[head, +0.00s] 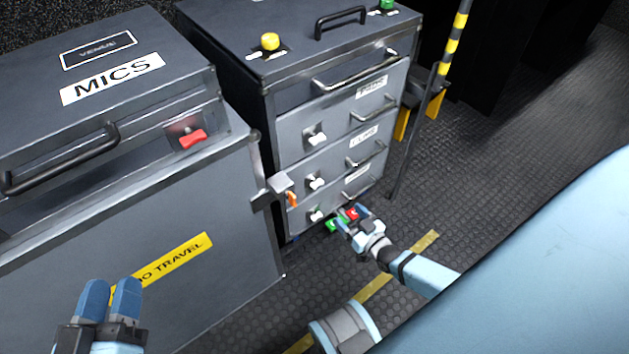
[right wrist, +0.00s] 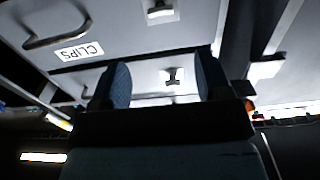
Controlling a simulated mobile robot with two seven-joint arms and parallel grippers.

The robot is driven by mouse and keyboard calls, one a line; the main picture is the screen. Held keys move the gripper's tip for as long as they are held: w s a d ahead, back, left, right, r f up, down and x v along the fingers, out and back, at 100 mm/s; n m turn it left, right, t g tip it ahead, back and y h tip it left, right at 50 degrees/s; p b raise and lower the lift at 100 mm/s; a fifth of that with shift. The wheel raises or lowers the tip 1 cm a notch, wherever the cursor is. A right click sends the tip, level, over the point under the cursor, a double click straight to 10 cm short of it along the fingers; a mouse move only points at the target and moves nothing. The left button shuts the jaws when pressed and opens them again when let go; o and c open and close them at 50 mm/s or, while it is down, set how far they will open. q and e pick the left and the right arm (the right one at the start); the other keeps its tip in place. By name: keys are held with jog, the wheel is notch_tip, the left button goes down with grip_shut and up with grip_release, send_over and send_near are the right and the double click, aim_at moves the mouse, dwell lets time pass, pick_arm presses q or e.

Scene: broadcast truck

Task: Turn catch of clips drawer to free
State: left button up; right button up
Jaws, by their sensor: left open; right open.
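The drawer cabinet (head: 295,160) has three drawers with white catches on their left side. The clips drawer seems to be the middle one, with its catch (head: 316,182) at the left. Another catch (right wrist: 172,77) shows between the fingers. My right gripper (head: 353,218) is open, low in front of the cabinet; contact with a catch cannot be told. My left gripper (head: 110,300) is open, before the MICS case.
Drawer handles (head: 367,155) stick out. A striped post (head: 450,45) stands at the right. Dark floor (head: 500,150) is clear there.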

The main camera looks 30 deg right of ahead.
aim_at(319, 186)
jog(key=w+b, duration=0.1)
jog(key=w, duration=0.3)
jog(key=w+b, duration=0.2)
jog(key=w, duration=0.2)
jog(key=w+a+b, duration=0.1)
jog(key=w, duration=0.4)
pick_arm(q)
jog(key=shift+m+g, duration=0.6)
jog(key=shift+g, duration=0.3)
jog(key=f, duration=0.5)
jog(key=shift+w, duration=0.2)
pick_arm(e)
jog(key=c, duration=0.9)
